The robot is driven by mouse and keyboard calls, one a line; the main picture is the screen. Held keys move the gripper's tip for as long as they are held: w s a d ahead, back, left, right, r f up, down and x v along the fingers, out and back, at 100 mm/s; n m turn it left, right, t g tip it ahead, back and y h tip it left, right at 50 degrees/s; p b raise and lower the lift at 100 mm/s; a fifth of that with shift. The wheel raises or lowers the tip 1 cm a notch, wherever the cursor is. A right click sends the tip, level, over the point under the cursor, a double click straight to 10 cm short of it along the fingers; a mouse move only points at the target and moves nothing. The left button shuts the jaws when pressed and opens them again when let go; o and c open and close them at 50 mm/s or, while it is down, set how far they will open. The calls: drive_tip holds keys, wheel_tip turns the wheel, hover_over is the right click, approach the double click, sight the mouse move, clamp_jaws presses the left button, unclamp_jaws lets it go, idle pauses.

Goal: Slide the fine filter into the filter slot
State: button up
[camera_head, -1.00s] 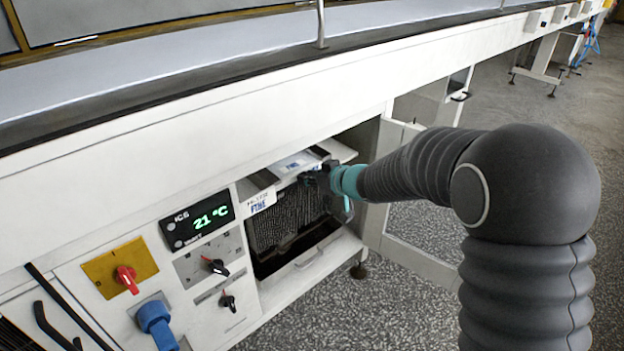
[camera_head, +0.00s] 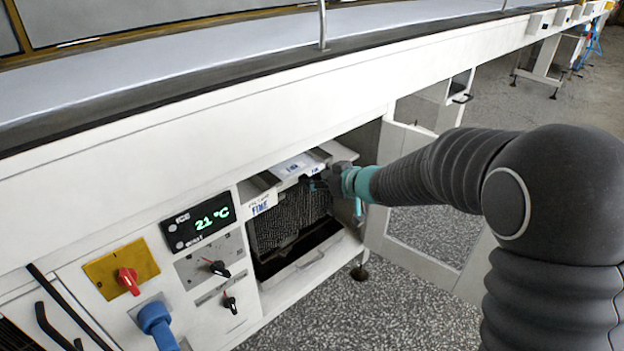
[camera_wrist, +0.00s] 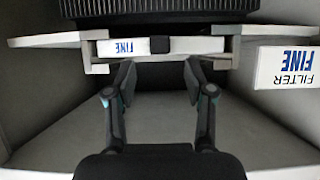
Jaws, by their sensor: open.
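The fine filter sits in the filter slot inside the open compartment. In the wrist view its white front edge (camera_wrist: 200,46), labelled FINE with a dark block at the middle, lies between the slot's grey rails (camera_wrist: 96,68). In the head view its white top with blue lettering (camera_head: 294,166) shows at the compartment's upper part. My gripper (camera_wrist: 157,72) is open, its two fingers apart just in front of the filter's edge, with nothing between them. In the head view the gripper (camera_head: 318,183) is small and dark, and its fingers are hard to make out.
A FILTER FINE sign (camera_wrist: 286,68) marks the slot. A dark ribbed block (camera_head: 290,218) is in the compartment. The open door (camera_head: 425,215) hangs at the right. A control panel with a 21 °C display (camera_head: 198,222) and knobs stands at the left. Speckled floor is clear in front.

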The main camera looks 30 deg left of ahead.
drive_tip(key=v, duration=0.8)
drive_tip(key=shift+r, duration=0.1)
